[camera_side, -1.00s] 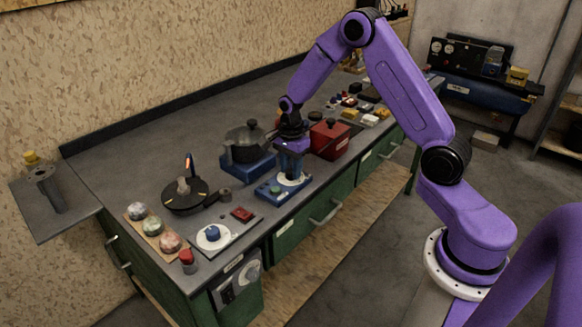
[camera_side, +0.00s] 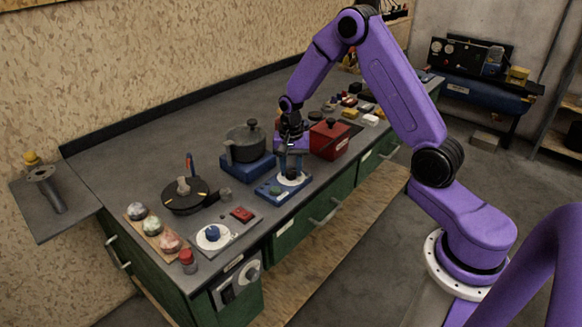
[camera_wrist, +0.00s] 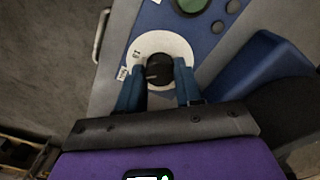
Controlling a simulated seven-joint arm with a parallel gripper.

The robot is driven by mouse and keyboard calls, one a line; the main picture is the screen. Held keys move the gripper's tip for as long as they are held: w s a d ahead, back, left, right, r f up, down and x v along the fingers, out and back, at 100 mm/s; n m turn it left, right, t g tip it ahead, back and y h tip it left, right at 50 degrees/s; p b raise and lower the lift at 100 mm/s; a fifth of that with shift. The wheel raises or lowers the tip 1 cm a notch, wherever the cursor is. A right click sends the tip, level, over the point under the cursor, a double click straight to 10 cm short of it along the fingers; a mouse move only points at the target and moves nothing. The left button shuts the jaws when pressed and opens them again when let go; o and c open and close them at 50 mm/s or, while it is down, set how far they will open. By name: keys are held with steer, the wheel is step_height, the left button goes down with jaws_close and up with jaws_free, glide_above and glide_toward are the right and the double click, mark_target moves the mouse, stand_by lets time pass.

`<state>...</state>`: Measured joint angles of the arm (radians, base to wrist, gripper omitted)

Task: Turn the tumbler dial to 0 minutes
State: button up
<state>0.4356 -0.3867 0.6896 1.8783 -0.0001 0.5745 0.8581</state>
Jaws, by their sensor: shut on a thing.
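The dial is a black knob (camera_wrist: 159,72) on a white disc (camera_wrist: 160,38), set in a blue base (camera_wrist: 207,40). In the side view the blue base (camera_side: 268,191) lies near the bench's front edge, with the white disc (camera_side: 303,181) on its right part. My gripper (camera_side: 291,170) points down over the disc. In the wrist view my gripper (camera_wrist: 160,66) has a blue finger on each side of the knob and is shut on it. Small dark marks show at the disc's left edge but are too small to read. The fingers hide part of the disc.
A dark pot (camera_side: 245,145) on a blue stand is left of the gripper. A red box (camera_side: 329,139) stands close on the right. The bench's back strip is clear.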

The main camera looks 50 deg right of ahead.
steer(key=n, duration=0.4)
steer(key=shift+n, duration=0.3)
steer(key=n, duration=0.3)
steer(key=shift+n, duration=0.4)
steer(key=n, duration=0.4)
steer(key=shift+r, duration=0.1)
steer(key=n, duration=1)
steer(key=shift+w, duration=0.1)
steer(key=n, duration=0.5)
steer(key=shift+n, duration=0.4)
steer(key=o, duration=1)
steer(key=shift+o, duration=0.2)
